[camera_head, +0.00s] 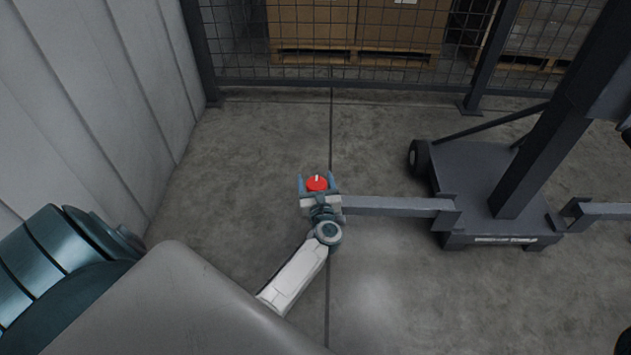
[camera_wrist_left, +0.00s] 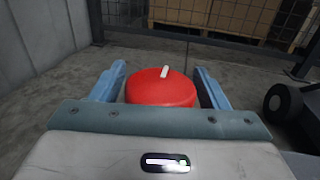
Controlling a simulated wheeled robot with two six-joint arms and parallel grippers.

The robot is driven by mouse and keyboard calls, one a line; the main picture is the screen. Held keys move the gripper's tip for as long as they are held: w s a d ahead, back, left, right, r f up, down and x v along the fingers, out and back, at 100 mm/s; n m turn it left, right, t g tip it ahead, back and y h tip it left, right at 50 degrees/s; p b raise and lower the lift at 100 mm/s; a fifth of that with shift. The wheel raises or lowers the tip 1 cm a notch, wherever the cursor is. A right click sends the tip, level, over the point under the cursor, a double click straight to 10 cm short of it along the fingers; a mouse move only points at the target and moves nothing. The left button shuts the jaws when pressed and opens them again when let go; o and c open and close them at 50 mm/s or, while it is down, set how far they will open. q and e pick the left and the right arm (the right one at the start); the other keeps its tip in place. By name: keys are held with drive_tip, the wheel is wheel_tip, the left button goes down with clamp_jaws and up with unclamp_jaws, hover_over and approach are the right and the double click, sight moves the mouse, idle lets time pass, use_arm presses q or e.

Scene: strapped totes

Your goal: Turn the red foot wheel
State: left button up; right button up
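The red foot wheel (camera_head: 316,183) is a round red knob with a white mark on top, at the end of a grey outrigger beam (camera_head: 400,206). In the left wrist view the red wheel (camera_wrist_left: 161,87) sits between the two blue fingers, its white mark pointing up and slightly right. My left gripper (camera_head: 317,182) is around the wheel with its fingers apart, one on each side. In the left wrist view a small gap shows at the left finger, and the right finger is very close to the wheel; contact cannot be told. My right gripper is not in view.
A dark grey wheeled base (camera_head: 480,180) with a thick post stands to the right, carrying the beam. A light panelled wall (camera_head: 100,90) is at the left. A mesh fence (camera_head: 340,83) with pallets of boxes behind it crosses the back. The concrete floor around the wheel is clear.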

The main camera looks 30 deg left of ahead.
use_arm(q)
drive_tip(key=c, duration=0.7)
drive_tip(key=shift+m+t+h, duration=0.4)
drive_tip(key=shift+m, duration=0.1)
